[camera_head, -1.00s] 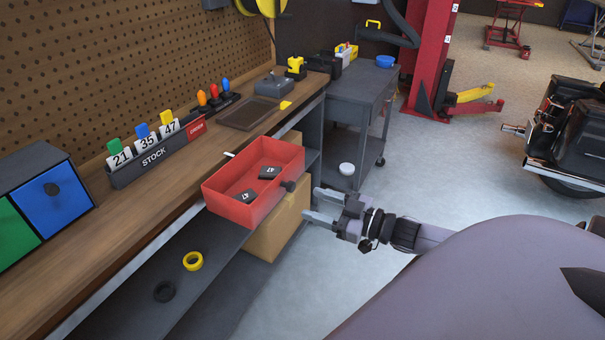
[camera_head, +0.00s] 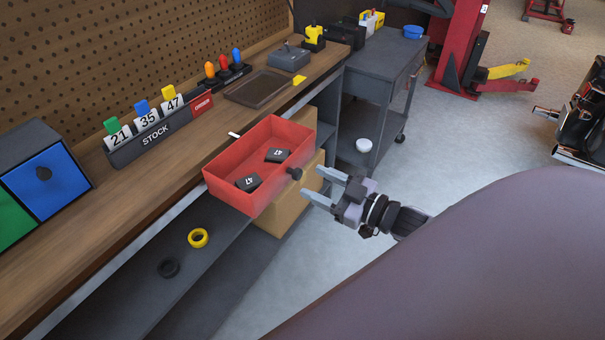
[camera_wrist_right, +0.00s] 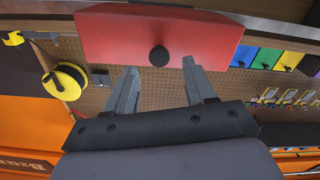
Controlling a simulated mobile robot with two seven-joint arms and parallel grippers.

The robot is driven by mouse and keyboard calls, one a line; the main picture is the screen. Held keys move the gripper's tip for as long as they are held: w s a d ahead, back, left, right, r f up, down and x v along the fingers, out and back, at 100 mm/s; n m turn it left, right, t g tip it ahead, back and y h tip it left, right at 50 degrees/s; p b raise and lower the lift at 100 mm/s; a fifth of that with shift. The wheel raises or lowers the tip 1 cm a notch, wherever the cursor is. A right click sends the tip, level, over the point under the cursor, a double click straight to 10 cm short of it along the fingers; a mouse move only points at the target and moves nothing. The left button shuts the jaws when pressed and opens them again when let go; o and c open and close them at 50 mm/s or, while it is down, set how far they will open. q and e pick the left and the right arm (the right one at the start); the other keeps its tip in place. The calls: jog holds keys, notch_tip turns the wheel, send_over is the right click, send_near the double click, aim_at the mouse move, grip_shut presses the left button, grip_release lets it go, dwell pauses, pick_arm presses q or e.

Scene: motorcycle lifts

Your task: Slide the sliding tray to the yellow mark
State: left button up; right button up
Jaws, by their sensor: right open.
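The red sliding tray (camera_head: 240,190) sticks out from the front edge of the workbench, with two black blocks marked 47 (camera_head: 249,183) inside. A dark round knob (camera_head: 295,174) is on its front face. A white pointer (camera_head: 234,135) shows at its back edge. The yellow mark (camera_head: 299,80) is on the bench's front edge, farther along, beyond the tray. My right gripper (camera_head: 313,181) is open and empty, its fingertips just short of the knob. In the right wrist view the tray's front (camera_wrist_right: 115,35) and knob (camera_wrist_right: 158,60) lie ahead, between the spread fingers. My left gripper is not in view.
A grey cart (camera_head: 375,85) stands past the bench end.

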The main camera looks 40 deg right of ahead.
aim_at(300, 176)
jog(key=shift+x, duration=2.4)
grip_shut()
